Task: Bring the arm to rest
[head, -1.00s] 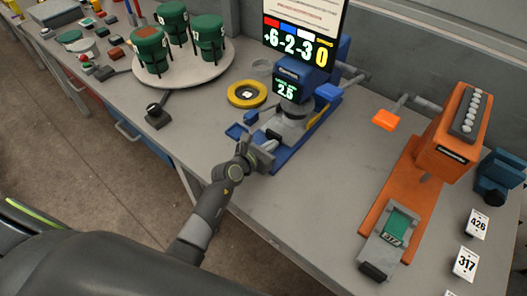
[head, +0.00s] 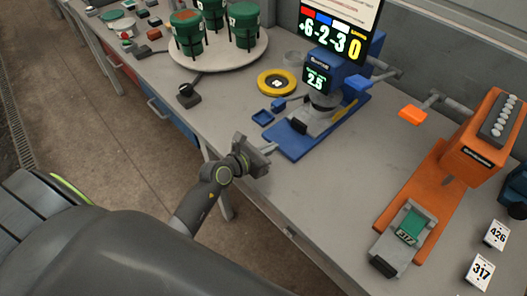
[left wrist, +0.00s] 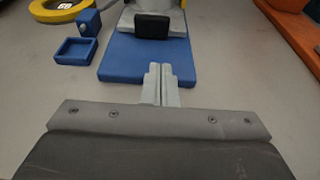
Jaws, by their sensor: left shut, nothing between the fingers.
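My left gripper (head: 264,146) is over the front edge of the grey table (head: 330,205), in front of the blue machine (head: 316,75). In the left wrist view its two pale fingers (left wrist: 160,72) are together, with nothing between them. They point toward the machine's blue base (left wrist: 120,62), which also shows in the head view (head: 292,148). My right gripper is in neither view.
A yellow ring (head: 262,82) lies left of the blue machine, and a round stand with green cups (head: 188,40) is farther left. An orange machine (head: 480,135) stands at the right, near cards 426 (head: 496,235) and 317 (head: 479,271). Bare table lies between the machines.

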